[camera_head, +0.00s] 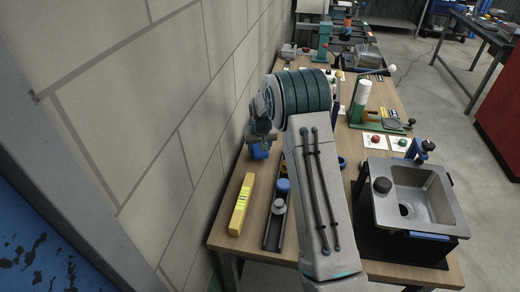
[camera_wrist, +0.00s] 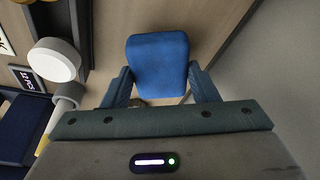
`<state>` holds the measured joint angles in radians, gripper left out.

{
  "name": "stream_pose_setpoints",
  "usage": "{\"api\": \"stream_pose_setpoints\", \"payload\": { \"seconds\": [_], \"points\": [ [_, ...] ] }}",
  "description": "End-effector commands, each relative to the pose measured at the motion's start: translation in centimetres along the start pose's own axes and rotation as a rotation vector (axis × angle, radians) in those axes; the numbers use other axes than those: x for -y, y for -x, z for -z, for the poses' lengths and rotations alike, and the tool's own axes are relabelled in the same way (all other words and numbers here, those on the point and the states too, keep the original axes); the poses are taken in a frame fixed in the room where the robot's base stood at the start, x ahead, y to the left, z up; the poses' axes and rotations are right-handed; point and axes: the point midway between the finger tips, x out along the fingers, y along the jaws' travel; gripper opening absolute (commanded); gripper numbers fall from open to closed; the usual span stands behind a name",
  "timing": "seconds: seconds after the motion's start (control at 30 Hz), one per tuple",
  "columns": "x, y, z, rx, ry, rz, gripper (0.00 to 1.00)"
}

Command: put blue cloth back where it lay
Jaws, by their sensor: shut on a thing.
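The blue cloth (camera_wrist: 158,66) is a small folded pad with rounded corners. It lies between the two fingers of my gripper (camera_wrist: 160,88) in the wrist view, and the gripper is shut on it. In the head view the cloth (camera_head: 259,151) shows as a small blue patch just below my gripper (camera_head: 259,138), close to the wall and over the back left part of the wooden table (camera_head: 225,233). I cannot tell whether the cloth touches the table.
A yellow bar (camera_head: 241,205) and a dark rack (camera_head: 275,223) with a blue-topped item (camera_head: 283,186) stand nearer on the table. A steel sink (camera_head: 425,195) is at the right. The block wall (camera_head: 150,110) is close on the left. My arm hides the table's middle.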

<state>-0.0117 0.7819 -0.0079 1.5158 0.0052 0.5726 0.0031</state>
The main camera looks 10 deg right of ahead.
Motion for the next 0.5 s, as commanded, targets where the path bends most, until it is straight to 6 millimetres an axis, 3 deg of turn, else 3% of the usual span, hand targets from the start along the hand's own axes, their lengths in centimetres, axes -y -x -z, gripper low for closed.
{"api": "stream_pose_setpoints", "payload": {
  "seconds": [0.13, 0.5],
  "points": [
    [0.0, -1.9, -0.6, 0.003, 0.000, 0.000, 0.32],
    [0.0, -2.5, -0.7, 0.000, 0.000, 0.000, 0.32]
  ]
}}
